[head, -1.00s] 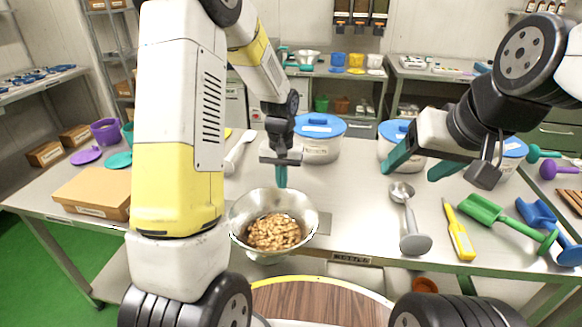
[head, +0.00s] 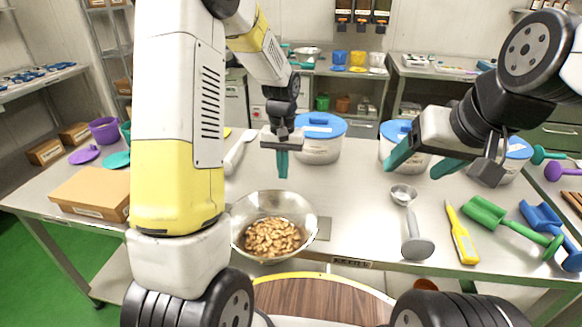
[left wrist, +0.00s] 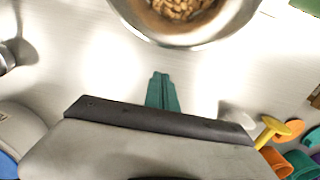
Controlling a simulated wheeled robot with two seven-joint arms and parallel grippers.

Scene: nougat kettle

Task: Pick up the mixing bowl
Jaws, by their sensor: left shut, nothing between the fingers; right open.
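The mixing bowl (head: 248,210) is a shiny steel bowl at the front edge of the steel table, left of centre. It holds brown nuts (head: 272,238). In the left wrist view the bowl (left wrist: 230,28) is cut off by the top edge. My left gripper (head: 282,176) is shut and empty, pointing down just behind the bowl's far rim and apart from it. Its closed teal fingers (left wrist: 162,82) also show in the left wrist view. My right gripper (head: 420,168) is open and empty, at the right above the table, away from the bowl.
A metal scoop (head: 412,225), a yellow thermometer-like tool (head: 460,235) and green and blue scoops (head: 490,213) lie to the right. Blue-lidded tubs (head: 320,148) stand behind. A cardboard box (head: 92,192) is at the left. The table (head: 345,205) is clear right of the bowl.

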